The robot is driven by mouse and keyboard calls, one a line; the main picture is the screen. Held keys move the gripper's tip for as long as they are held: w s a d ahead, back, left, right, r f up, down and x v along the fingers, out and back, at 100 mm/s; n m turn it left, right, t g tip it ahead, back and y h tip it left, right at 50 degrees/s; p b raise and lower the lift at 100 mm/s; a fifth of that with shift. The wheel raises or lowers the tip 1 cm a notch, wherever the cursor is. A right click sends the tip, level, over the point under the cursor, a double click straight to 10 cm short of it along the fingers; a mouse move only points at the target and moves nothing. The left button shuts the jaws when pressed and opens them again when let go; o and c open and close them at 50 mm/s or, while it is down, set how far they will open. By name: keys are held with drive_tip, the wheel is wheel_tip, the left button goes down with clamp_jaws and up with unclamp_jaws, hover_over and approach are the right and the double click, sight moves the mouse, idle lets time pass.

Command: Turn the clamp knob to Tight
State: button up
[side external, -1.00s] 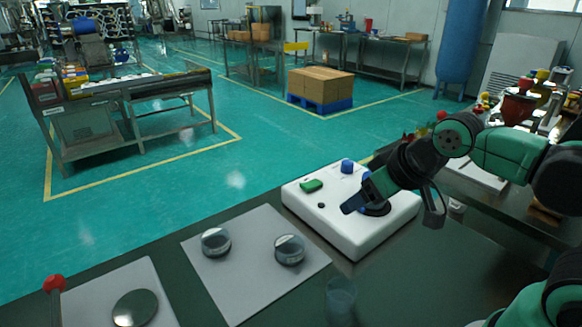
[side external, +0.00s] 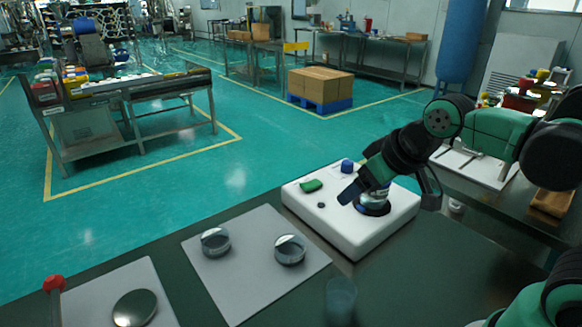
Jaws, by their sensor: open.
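The white sieve base (side external: 345,232) stands on the dark table, right of centre. A blue knob (side external: 347,166) stands upright at its back edge, and a green control (side external: 311,186) sits at its left. A dark round mount (side external: 374,209) is on its right part, with a clear and blue piece partly hidden there by my gripper. I cannot tell which blue part is the clamp knob, and no Tight mark is readable. My gripper (side external: 358,187) is open, tilted down to the left, above the round mount and in front of the blue knob. Its far finger is partly hidden.
Two round metal-and-glass pieces (side external: 290,250) lie on a grey mat (side external: 245,287) left of the base. A dark disc (side external: 135,307) and a red-topped post (side external: 54,284) are at front left. A clear cup (side external: 341,297) stands at the front.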

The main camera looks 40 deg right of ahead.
drive_tip(key=w+d+r+n+g, duration=0.2)
drive_tip(key=w+d+r, duration=0.2)
drive_tip(key=w, duration=0.2)
drive_tip(key=n+g, duration=0.5)
drive_tip(key=n, duration=0.1)
hover_over(348, 162)
drive_tip(key=f, duration=0.7)
drive_tip(key=shift+a, duration=0.2)
drive_tip(key=shift+d+f+n, duration=0.2)
drive_tip(key=shift+f+n, duration=0.1)
drive_tip(key=shift+f, duration=2.8)
clamp_jaws()
